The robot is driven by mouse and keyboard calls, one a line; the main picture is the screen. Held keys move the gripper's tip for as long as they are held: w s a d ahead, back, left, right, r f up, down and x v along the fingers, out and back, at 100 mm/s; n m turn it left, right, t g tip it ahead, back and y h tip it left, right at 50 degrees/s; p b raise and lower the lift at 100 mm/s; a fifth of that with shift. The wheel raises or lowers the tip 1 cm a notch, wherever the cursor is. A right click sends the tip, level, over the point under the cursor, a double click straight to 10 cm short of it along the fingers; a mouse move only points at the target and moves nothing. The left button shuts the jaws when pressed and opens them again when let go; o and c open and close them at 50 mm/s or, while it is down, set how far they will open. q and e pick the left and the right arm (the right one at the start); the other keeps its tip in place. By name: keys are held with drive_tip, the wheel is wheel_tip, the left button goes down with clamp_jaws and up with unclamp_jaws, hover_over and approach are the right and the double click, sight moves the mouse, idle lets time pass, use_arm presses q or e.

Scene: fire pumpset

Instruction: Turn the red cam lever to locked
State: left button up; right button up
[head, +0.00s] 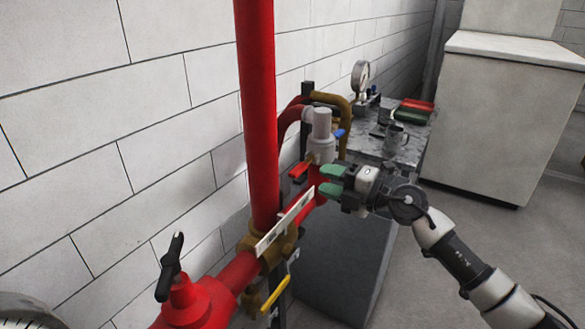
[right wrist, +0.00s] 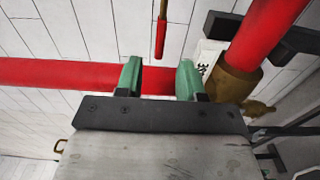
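A short red lever (right wrist: 160,38), which looks like the cam lever, shows at the top of the right wrist view, just beyond the gap between my fingertips. In the head view a small red handle (head: 299,170), likely the same lever, lies left of my fingertips, below the grey cylindrical fitting (head: 322,125). My right gripper (head: 328,181) has green fingertips, parted and with nothing visibly held. In the right wrist view the gripper (right wrist: 158,70) is open, apparently short of the lever. My left gripper is not in view.
A red vertical pipe (head: 257,110) stands left of my gripper. A white label plate (head: 284,222) and a yellow-handled valve (head: 275,294) sit lower. A red horizontal pipe (right wrist: 60,75) crosses the wrist view.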

sight(302, 172)
drive_tip(key=p+x, duration=0.1)
drive_tip(key=x, duration=0.8)
drive_tip(key=shift+w+a, duration=0.15)
drive_tip(key=shift+c, duration=0.3)
clamp_jaws()
